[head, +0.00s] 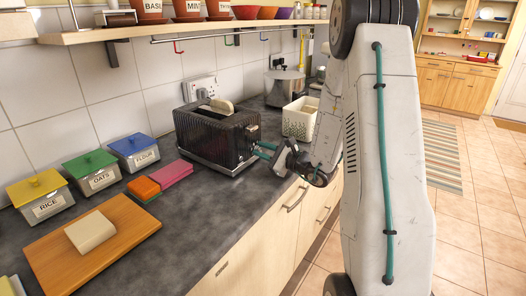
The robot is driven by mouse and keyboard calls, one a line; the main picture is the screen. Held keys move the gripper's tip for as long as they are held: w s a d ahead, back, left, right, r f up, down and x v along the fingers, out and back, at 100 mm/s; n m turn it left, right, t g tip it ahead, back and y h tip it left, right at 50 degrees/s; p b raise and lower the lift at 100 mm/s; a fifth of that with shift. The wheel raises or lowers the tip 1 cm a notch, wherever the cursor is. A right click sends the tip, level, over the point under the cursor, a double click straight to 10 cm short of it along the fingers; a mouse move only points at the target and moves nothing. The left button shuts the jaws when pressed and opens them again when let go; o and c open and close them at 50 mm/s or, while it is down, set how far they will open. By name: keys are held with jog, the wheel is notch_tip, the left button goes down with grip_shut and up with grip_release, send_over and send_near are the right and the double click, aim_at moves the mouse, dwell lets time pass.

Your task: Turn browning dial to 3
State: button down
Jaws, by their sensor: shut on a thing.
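A black ribbed toaster (215,138) stands on the dark counter near the wall, with a slice of bread (217,107) sticking out of its top slot. Its controls are on the right end, facing my arm. My gripper (264,150) reaches to that end from the right, its fingertips against the panel. It is shut on the browning dial, which is mostly hidden by the fingers. I cannot read the dial's numbers or its setting.
A white patterned container (299,118) and a steel pot (284,88) stand behind my gripper. Rice (47,207), oats (96,181) and flour (138,155) jars, sponges (143,188) and a wooden board (125,224) are on the left. A shelf (190,29) hangs above.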

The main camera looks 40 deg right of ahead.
jog(key=m, duration=0.5)
jog(key=shift+d, duration=0.1)
jog(key=m, duration=0.4)
jog(key=shift+d+m, duration=0.1)
jog(key=shift+m, duration=0.3)
jog(key=m, duration=0.5)
jog(key=shift+d, duration=0.1)
jog(key=shift+w+f+m, duration=0.1)
jog(key=shift+f+m, duration=0.05)
jog(key=shift+m, duration=2.15)
jog(key=c, duration=1.2)
grip_release()
jog(key=shift+d, duration=0.1)
